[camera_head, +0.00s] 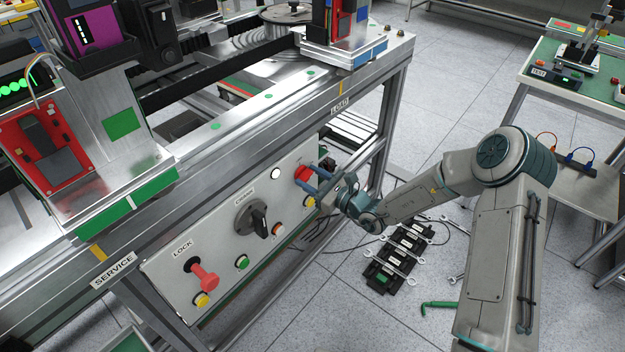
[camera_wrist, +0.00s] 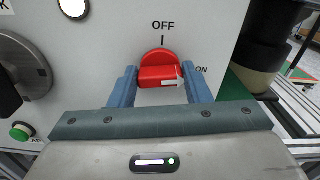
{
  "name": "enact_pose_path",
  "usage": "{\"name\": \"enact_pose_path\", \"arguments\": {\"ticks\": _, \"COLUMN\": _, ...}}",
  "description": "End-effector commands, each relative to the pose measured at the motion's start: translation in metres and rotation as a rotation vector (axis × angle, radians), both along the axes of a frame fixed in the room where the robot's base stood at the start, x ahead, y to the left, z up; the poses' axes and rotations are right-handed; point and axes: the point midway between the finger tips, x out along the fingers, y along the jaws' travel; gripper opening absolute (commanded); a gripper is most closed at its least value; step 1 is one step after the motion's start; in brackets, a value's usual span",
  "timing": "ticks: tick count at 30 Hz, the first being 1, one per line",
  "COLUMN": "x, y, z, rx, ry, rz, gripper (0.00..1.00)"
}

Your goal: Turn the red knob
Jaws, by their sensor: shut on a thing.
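The red knob (camera_wrist: 159,62) is on the light panel, below the printed OFF mark and left of the ON label. A white arrow on its grip bar points right, roughly toward ON. In the head view the knob (camera_head: 302,173) is at the panel's right end, partly covered by my fingers. My gripper (camera_wrist: 159,77) faces the panel with one blue finger on each side of the knob, shut on it. My gripper (camera_head: 319,181) also shows in the head view, reaching in from the right.
A large black rotary handle (camera_head: 253,219), a red lever (camera_head: 202,273) under LOCK and several coloured buttons share the panel. A dark cylinder (camera_wrist: 256,62) stands right of the panel in the wrist view. Wrenches and a black rack (camera_head: 393,258) lie on the floor below my arm.

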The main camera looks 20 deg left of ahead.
Motion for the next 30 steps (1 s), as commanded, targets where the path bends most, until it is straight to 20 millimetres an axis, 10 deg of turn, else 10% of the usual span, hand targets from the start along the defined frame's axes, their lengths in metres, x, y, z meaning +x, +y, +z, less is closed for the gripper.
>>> {"name": "enact_pose_path", "arguments": {"ticks": 30, "x": -0.0046, "y": 0.0037, "z": -0.0101, "rx": -0.36, "ry": -0.882, "rz": 0.003, "gripper": 0.21}}
